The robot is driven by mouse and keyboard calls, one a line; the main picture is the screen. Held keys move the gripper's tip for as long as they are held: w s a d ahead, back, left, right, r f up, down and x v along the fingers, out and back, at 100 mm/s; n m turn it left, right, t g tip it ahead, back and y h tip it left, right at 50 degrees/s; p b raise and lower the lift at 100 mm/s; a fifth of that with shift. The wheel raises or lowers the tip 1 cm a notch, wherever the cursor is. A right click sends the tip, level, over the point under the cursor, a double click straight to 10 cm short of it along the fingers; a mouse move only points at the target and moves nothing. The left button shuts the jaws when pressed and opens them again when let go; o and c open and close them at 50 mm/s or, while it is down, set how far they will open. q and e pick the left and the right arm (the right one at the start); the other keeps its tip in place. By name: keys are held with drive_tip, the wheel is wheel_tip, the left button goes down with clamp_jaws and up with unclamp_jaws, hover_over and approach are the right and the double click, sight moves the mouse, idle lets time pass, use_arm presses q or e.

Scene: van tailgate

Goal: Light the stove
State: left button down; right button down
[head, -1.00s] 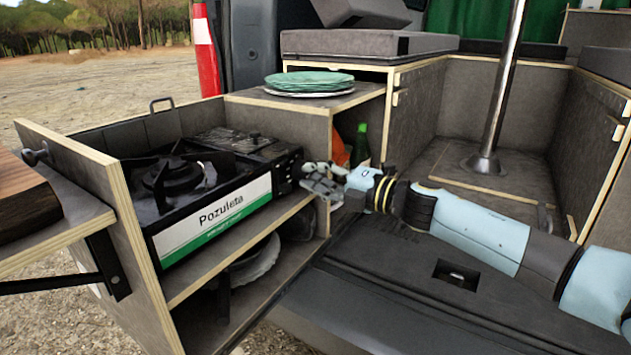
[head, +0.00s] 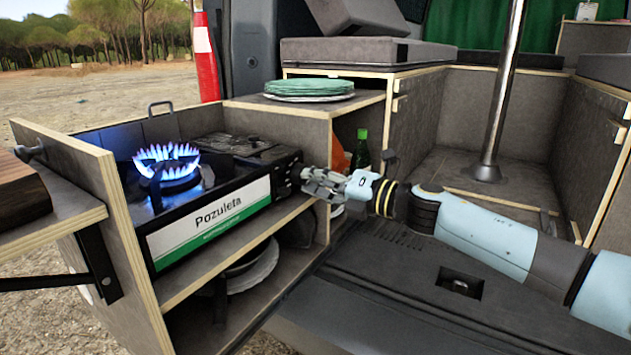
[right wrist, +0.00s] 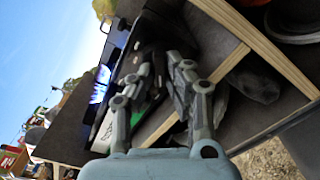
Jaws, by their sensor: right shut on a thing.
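My right gripper (head: 308,180) is at the right end of the stove's front, where the control knob is. Its fingers are shut on the knob, which they mostly hide. In the right wrist view, the fingers (right wrist: 172,62) reach to the stove's dark end. My left gripper is not in view.
Green plates (head: 308,85) are stacked on the cabinet right of the stove. A green bottle (head: 361,150) stands inside the cabinet. A pan (head: 252,275) lies on the lower shelf. A wooden board (head: 20,190) sits on the left side table. A metal pole (head: 500,95) rises at the right.

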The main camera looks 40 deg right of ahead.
drive_tip(key=shift+f, duration=0.1)
drive_tip(key=c, duration=1.3)
unclamp_jaws()
drive_tip(key=shift+c, duration=0.2)
drive_tip(key=v, duration=1.2)
